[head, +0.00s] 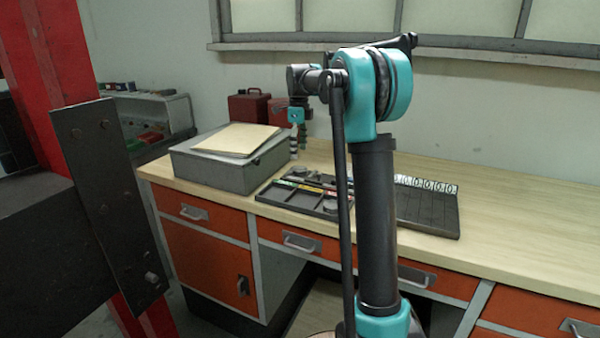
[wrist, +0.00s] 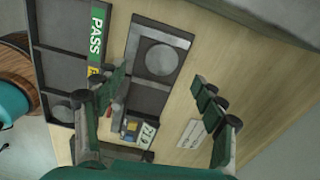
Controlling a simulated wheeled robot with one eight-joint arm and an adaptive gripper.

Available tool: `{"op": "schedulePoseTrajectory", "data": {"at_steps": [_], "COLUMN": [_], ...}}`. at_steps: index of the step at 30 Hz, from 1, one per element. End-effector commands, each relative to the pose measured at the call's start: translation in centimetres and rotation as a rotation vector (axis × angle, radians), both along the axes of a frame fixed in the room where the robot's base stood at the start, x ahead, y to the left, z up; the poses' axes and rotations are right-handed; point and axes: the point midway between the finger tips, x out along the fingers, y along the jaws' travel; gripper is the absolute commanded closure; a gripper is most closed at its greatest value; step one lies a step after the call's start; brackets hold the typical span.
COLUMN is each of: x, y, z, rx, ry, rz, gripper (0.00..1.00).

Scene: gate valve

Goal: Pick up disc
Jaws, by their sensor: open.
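A grey round disc (wrist: 160,57) lies flat in a square compartment of a dark narrow tray (wrist: 140,38) in the wrist view. In the head view my gripper (head: 298,140) points down behind the trays, beside the grey box.
A grey box (head: 225,165) with a tan folder (head: 236,140) stands left of the trays. A dark board with white number tags (head: 425,208) lies to the right. A green PASS label (wrist: 97,30) marks the wider tray. The bench's right side is clear.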

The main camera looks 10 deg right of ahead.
Motion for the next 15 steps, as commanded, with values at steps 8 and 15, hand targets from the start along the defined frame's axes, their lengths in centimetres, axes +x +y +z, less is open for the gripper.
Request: {"op": "schedulePoseTrajectory", "data": {"at_steps": [8, 15], "x": [0.0, 0.3], "y": [-0.1, -0.4], "z": [-2.1, -5.4], "rx": [0.0, 0.0], "ry": [0.0, 0.0], "rz": [0.0, 0.0], "gripper": [0.3, 0.3]}}
